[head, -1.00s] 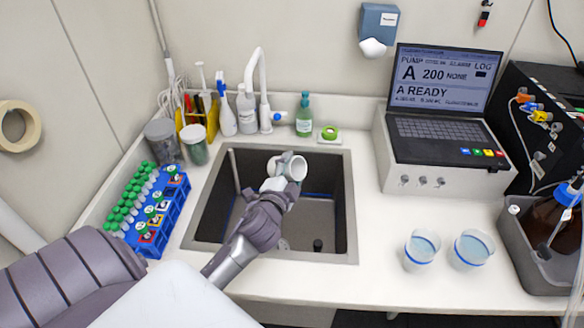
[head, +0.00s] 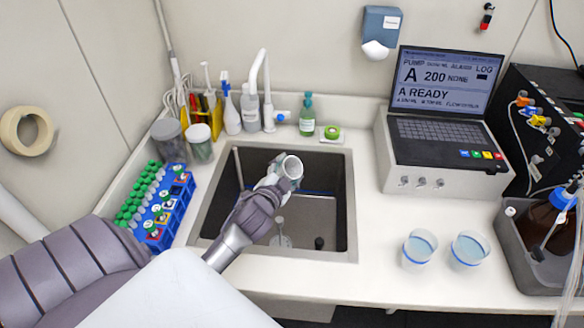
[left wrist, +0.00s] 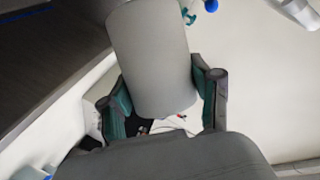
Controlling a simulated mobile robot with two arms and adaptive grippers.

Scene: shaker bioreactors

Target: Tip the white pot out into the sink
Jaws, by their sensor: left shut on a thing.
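The white pot (head: 292,167) is over the sink (head: 350,215) in the head view, tilted, with its round mouth facing up and toward me. My left gripper (head: 276,180) is shut on it, with the fingers on either side of its body. In the left wrist view the pot (left wrist: 152,55) shows as a plain grey-white cylinder between the two green-lined fingers of the left gripper (left wrist: 160,95). I cannot see what is inside the pot. My right gripper does not show in either view.
A white tap (head: 262,85) stands behind the sink, with a green soap bottle (head: 306,118) beside it. A blue rack of capped tubes (head: 170,210) stands left of the sink. Two cups (head: 419,250) of liquid and a laptop (head: 445,105) are on the right.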

